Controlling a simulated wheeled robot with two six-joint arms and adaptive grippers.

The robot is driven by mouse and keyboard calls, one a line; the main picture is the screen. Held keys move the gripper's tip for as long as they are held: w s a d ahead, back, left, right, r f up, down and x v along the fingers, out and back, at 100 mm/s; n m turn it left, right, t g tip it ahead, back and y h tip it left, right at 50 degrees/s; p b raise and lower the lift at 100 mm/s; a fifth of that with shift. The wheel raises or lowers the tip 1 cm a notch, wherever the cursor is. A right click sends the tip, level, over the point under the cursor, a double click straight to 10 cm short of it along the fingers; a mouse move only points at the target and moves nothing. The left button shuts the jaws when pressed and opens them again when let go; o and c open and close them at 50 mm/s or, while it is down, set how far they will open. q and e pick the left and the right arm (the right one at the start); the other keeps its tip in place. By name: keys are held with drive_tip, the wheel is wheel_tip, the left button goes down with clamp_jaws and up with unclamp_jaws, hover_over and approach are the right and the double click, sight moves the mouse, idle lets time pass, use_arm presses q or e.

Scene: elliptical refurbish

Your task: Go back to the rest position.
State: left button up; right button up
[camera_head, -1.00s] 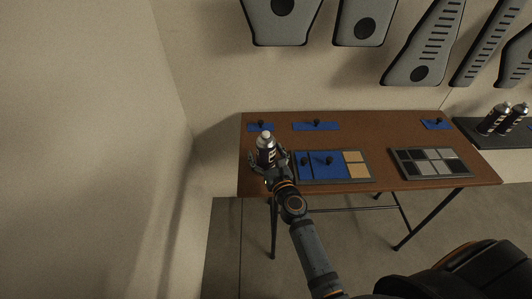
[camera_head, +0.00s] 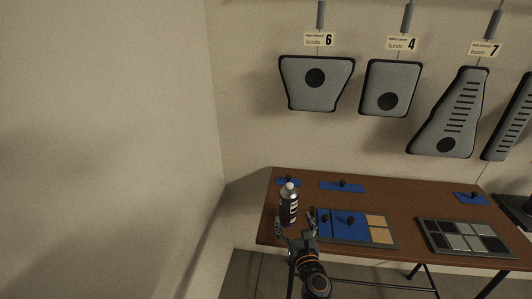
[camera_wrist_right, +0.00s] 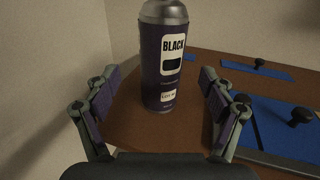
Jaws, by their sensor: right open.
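My right gripper (camera_head: 296,226) is open at the left part of the brown table. A spray can (camera_head: 289,205) with a dark body and a silver top stands upright just beyond its fingers. In the right wrist view the can (camera_wrist_right: 164,60) reads "BLACK" and stands beyond the open fingertips of my right gripper (camera_wrist_right: 160,98), with a gap on both sides. My left gripper is not in view.
The table (camera_head: 408,200) holds a tray with blue and tan panels (camera_head: 380,237), a grey swatch tray (camera_head: 465,238) and blue pieces with black knobs (camera_head: 343,186). Grey panels (camera_head: 316,82) with numbered labels hang on the wall. Bare wall fills the left.

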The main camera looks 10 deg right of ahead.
drive_tip(key=s+a+f+n+g+y, duration=0.2)
drive_tip(key=s+n+g+y, duration=0.3)
drive_tip(key=n, duration=0.7)
drive_tip(key=s+a+f+n+g+y, duration=0.1)
drive_tip(key=s+a+f+n+g, duration=0.15)
drive_tip(key=s+n, duration=0.7)
drive_tip(key=s+d+f+n+g+h, duration=0.3)
drive_tip(key=s+d+n+g+h, duration=0.45)
drive_tip(key=s+d+n, duration=0.65)
wheel_tip(320, 180, down, 25)
drive_tip(key=s+d, duration=0.1)
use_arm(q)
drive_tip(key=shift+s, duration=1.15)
use_arm(e)
drive_tip(key=s+d+f+g, duration=0.1)
drive_tip(key=s+f, duration=1.6)
drive_tip(key=s, duration=0.2)
drive_tip(key=shift+s+d+f+g, duration=0.25)
drive_tip(key=shift+s+d+g, duration=0.05)
drive_tip(key=shift+d+g, duration=0.1)
